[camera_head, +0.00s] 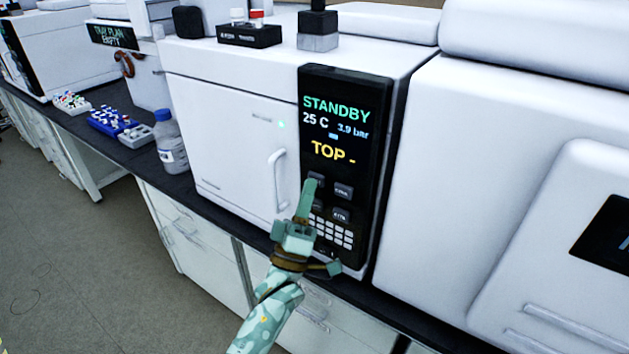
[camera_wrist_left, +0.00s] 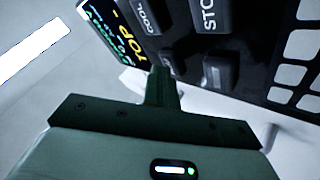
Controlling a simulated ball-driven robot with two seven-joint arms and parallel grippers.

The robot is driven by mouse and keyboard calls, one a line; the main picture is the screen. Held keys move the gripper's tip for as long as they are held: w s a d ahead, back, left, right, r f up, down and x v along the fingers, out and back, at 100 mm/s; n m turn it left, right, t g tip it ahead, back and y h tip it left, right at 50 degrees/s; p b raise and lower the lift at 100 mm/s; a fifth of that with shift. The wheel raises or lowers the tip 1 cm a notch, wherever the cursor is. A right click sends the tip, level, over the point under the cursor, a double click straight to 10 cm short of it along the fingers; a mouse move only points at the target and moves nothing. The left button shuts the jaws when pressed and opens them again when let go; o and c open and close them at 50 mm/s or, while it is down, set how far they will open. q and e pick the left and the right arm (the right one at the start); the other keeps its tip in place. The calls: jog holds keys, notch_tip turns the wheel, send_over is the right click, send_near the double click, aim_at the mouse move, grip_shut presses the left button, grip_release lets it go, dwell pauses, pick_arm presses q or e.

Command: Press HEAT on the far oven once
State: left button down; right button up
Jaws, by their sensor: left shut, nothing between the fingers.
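A white oven (camera_head: 225,130) stands on the bench in the head view, with a black panel on its front. Its display (camera_head: 337,125) reads STANDBY, 25 C, 3.9 bar and TOP -. Keys sit under the display; a key labelled COOL (camera_wrist_left: 150,15) and one starting STO (camera_wrist_left: 208,14) show in the wrist view. My left gripper (camera_head: 310,186) is shut and empty, its fingertips at the upper left key in the head view. They cover part of that key, and its label is not readable. I cannot tell whether they touch it. My right gripper is not in view.
A large white machine (camera_head: 500,130) stands close on the right. The oven's door handle (camera_head: 279,180) sticks out left of the panel. A bottle (camera_head: 170,142) and a blue rack (camera_head: 112,122) stand on the bench further left. A black rack (camera_head: 249,35) sits on top of the oven.

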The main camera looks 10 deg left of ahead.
pick_arm(q)
jog(key=shift+w, duration=0.15)
dwell(0.4)
jog(key=shift+s+a+p, duration=0.25)
jog(key=shift+s+p, duration=0.3)
jog(key=shift+s, duration=0.3)
